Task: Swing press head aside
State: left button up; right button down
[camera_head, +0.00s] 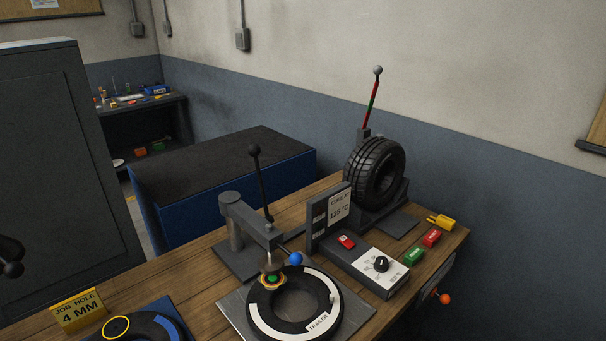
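The press is a grey post (236,236) with a horizontal arm (256,228) reaching to the right and toward me. Its press head (271,264) is over the left rear part of a black ring marked TRAILER (322,322), at a yellow-ringed green spot (272,279). I cannot tell whether head and spot touch. A black lever (261,180) with a ball end stands up from the arm. A blue knob (296,258) sticks out to the right of the head.
A control box (382,264) with a dial and a display panel (330,218) reading 125 °C stand right of the press. Behind is a tyre (376,171) on a stand. A JOB HOLE 4 MM sign (79,309) stands front left. A dark cabinet (60,160) fills the left.

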aim_at(230, 203)
jog(key=l+u, duration=0.1)
jog(key=l, duration=0.3)
jog(key=k+l, duration=0.15)
jog(key=l, duration=0.25)
jog(key=l+u, duration=0.15)
jog(key=l, duration=0.25)
jog(key=k+l, duration=0.15)
jog(key=l, duration=0.25)
jog(key=k+l+u, duration=0.15)
jog(key=l, duration=0.25)
jog(key=i, duration=0.05)
